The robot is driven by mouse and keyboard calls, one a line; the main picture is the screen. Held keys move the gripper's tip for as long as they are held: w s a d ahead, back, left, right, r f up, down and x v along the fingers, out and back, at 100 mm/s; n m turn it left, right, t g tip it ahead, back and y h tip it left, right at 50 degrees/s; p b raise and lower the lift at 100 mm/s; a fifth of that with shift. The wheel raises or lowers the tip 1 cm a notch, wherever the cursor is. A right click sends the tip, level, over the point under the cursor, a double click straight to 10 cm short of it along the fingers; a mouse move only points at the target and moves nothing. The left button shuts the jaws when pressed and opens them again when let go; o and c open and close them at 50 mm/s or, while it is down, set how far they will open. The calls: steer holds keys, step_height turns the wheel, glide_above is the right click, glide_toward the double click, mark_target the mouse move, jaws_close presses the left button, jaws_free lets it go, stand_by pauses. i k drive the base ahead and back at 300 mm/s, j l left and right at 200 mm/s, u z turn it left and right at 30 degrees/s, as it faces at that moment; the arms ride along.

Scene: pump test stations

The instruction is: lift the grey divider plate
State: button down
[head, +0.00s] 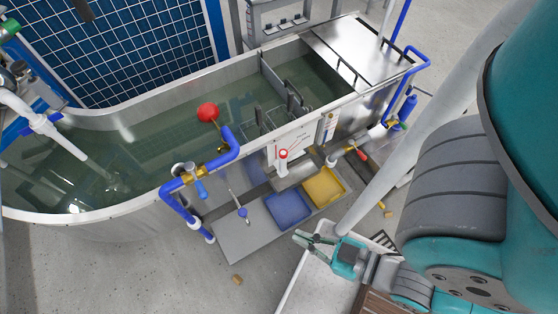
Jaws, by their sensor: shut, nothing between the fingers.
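A thin grey plate (272,76) stands across the water tank, just left of the metal cover. It looks like the divider plate, and its lower part is under water. Grey upright brackets (292,100) stand beside its near end. My gripper (299,237) is at the lower middle, in front of the tank and well apart from the plate. It is shut and empty, above a white-rimmed tray.
The long metal tank (180,178) holds water. Open floor is at lower left.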

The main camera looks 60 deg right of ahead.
mark_target(281, 88)
steer(key=z, duration=1.3)
